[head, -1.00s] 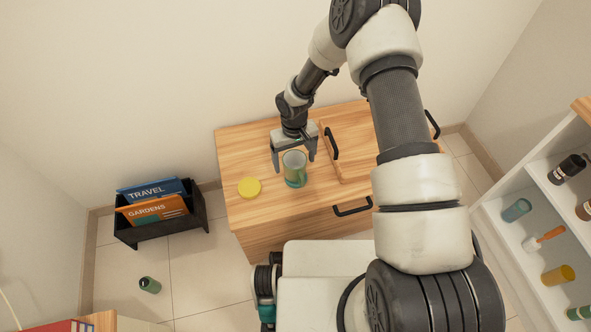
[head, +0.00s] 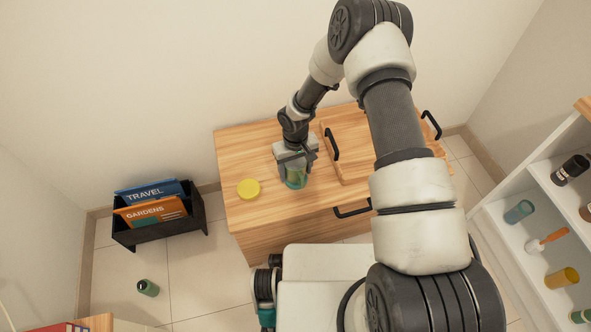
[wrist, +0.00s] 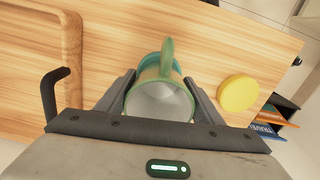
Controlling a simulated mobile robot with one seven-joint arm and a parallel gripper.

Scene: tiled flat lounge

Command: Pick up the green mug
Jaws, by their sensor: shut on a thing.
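The green mug (head: 295,180) stands upright on the wooden cabinet top (head: 240,150), partly hidden by my gripper in the head view. In the wrist view the mug (wrist: 160,102) shows its pale inside and its green handle, which points toward the top of the picture. My gripper (head: 296,168) is low over the mug, with one finger on each side of it. In the wrist view my gripper (wrist: 158,92) is shut on the mug's sides.
A yellow disc (head: 249,189) lies left of the mug. A wooden tray with black handles (head: 345,150) lies to the right. A book rack (head: 155,228) and a green bottle (head: 148,288) are on the floor at left. White shelves (head: 530,220) stand at right.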

